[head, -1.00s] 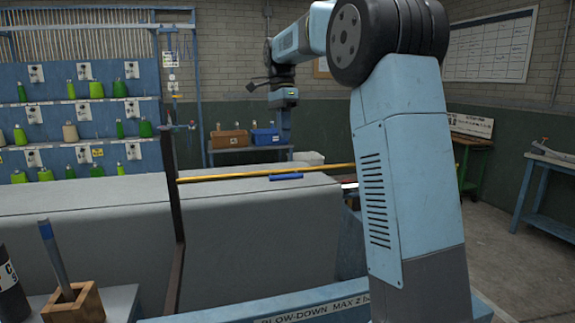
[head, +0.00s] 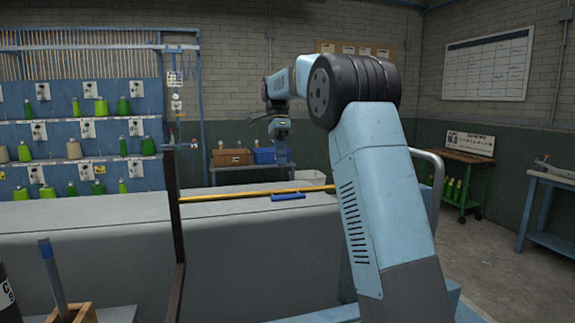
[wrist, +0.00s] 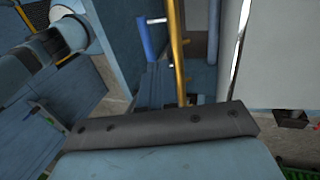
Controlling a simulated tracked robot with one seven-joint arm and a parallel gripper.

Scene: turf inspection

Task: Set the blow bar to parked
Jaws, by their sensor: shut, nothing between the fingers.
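In the head view a long yellow bar (head: 245,193) lies level along the far top edge of a big grey block, running from a dark upright post (head: 175,230) to behind my arm. A short blue cylinder (head: 288,197) sits beside it, near its right part. The wrist view shows a yellow bar (wrist: 178,50) and a blue cylinder (wrist: 145,38) with a pale stub between them. I cannot tell which part is named the blow bar. My gripper (head: 281,150) points down beyond the yellow bar, above the blue cylinder in the picture. It is shut and empty; its fingertips are unclear.
A grey block (head: 100,240) fills the front. A blue rack (head: 80,130) with green cones stands left. A brown box (head: 231,157) and a blue crate (head: 264,155) are on a back bench. A green cart (head: 468,175) and blue table (head: 545,185) stand right.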

